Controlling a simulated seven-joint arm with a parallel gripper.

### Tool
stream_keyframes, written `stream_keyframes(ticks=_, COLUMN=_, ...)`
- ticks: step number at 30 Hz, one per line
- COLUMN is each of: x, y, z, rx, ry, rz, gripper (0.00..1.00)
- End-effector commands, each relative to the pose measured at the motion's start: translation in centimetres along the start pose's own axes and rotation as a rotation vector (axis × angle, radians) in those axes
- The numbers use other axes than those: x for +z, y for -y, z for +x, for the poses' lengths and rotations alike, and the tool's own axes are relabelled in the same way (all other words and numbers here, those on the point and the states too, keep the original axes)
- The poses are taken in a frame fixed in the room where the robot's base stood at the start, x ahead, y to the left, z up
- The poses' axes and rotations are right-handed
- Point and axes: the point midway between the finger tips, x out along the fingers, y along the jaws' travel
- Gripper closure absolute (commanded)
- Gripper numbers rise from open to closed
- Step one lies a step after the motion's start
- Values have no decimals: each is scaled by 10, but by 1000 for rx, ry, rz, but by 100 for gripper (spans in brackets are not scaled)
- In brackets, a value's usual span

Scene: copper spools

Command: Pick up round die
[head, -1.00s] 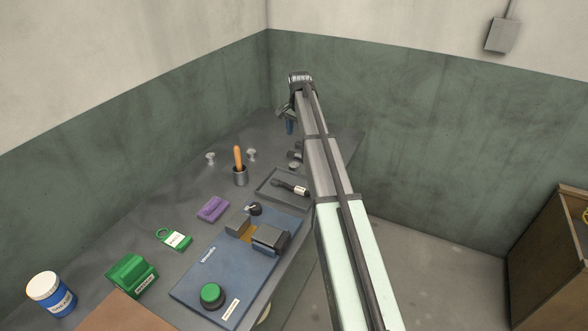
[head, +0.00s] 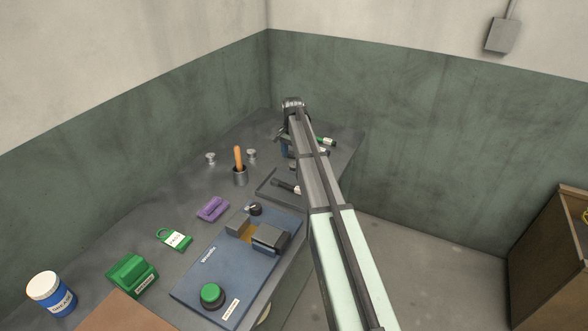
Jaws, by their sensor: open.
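My gripper (head: 284,152) hangs at the end of my arm over the far end of the grey workbench (head: 190,258), pointing down. My arm covers part of this group. I cannot tell which of these is the round die, nor whether the fingers touch anything.
A grey tray (head: 262,192) holds a dark tool (head: 285,187). A cup with an orange-handled tool (head: 239,172) and two pale knobs (head: 251,154) stand left of the gripper. A blue machine (head: 215,284), purple block (head: 212,209), green padlock (head: 174,239) and green box (head: 132,273) are nearer.

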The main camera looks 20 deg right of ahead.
Motion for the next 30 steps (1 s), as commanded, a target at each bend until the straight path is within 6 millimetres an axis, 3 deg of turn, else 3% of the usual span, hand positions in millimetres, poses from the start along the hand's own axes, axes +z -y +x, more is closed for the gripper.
stream_keyframes(ticks=12, x=-6, y=1, z=46, rx=1, ry=1, rz=0, gripper=28)
stream_keyframes(ticks=20, x=-6, y=1, z=49, rx=0, ry=0, rz=0, gripper=28)
stream_keyframes(ticks=30, x=-6, y=1, z=49, rx=0, ry=0, rz=0, gripper=60)
